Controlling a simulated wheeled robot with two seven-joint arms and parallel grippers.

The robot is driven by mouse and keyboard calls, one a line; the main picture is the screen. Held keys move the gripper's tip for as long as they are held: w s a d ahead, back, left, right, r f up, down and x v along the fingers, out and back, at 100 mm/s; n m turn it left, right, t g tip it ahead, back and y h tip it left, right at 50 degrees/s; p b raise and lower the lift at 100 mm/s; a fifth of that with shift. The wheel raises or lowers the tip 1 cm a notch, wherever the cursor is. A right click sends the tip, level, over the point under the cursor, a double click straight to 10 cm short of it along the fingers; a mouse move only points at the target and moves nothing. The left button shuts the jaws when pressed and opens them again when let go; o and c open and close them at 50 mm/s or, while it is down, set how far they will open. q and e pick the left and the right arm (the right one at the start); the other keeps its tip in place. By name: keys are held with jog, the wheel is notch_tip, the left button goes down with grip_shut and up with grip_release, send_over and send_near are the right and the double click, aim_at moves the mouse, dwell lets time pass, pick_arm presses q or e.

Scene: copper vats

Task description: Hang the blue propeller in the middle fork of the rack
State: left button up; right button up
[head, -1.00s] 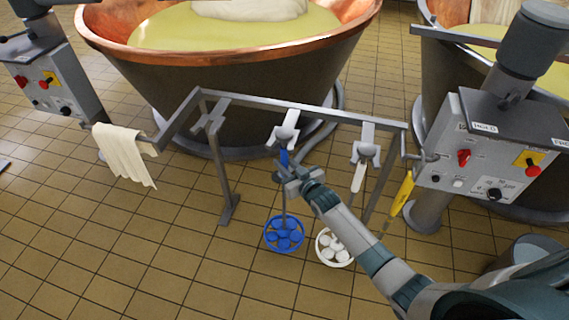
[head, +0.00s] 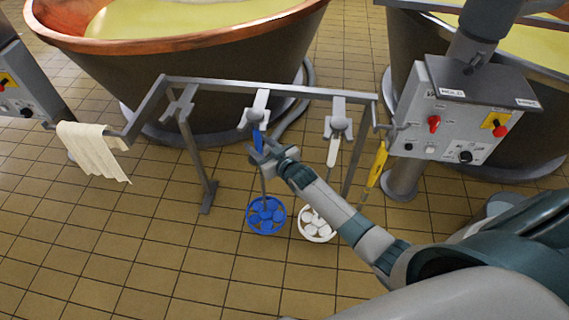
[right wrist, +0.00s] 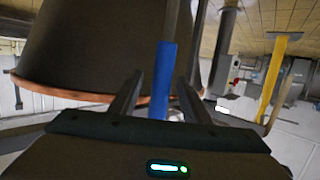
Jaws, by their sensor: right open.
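The blue propeller (head: 266,215) hangs upright by its long handle in the middle fork (head: 256,117) of the metal rack (head: 270,88), its round blue head low near the floor. My right gripper (head: 262,150) is at the upper, blue part of the handle, just below the fork. In the right wrist view the blue handle (right wrist: 163,80) stands between the two open fingers (right wrist: 158,98), with gaps at both sides. A white propeller (head: 318,223) hangs in the right fork (head: 338,124). The left fork (head: 181,106) is empty. My left gripper is not in view.
A cream cloth (head: 92,150) hangs on the rack's left end and a yellow-handled tool (head: 377,165) at its right end. A copper vat (head: 180,70) stands behind. A control box (head: 455,120) stands to the right. The tiled floor in front is clear.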

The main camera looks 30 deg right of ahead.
jog(key=v, duration=1.7)
jog(key=shift+r, duration=0.25)
jog(key=shift+s+f, duration=0.1)
jog(key=shift+s, duration=0.05)
jog(key=s+a+f+g+h, duration=0.15)
jog(key=s+f, duration=0.35)
jog(key=f, duration=0.5)
jog(key=s+a+f+g, duration=0.1)
jog(key=s+f+g, duration=0.2)
jog(key=s+f, duration=0.45)
jog(key=s+a+f+g, duration=0.15)
jog(key=s+f, duration=0.25)
jog(key=f, duration=0.7)
jog(key=s+a+f+g, duration=0.3)
jog(key=s+f, duration=0.6)
jog(key=s, duration=0.2)
jog(key=shift+s+a+g, duration=0.15)
jog(key=shift+s+g, duration=0.1)
jog(key=shift+g, duration=0.05)
jog(key=shift+w+r, duration=0.1)
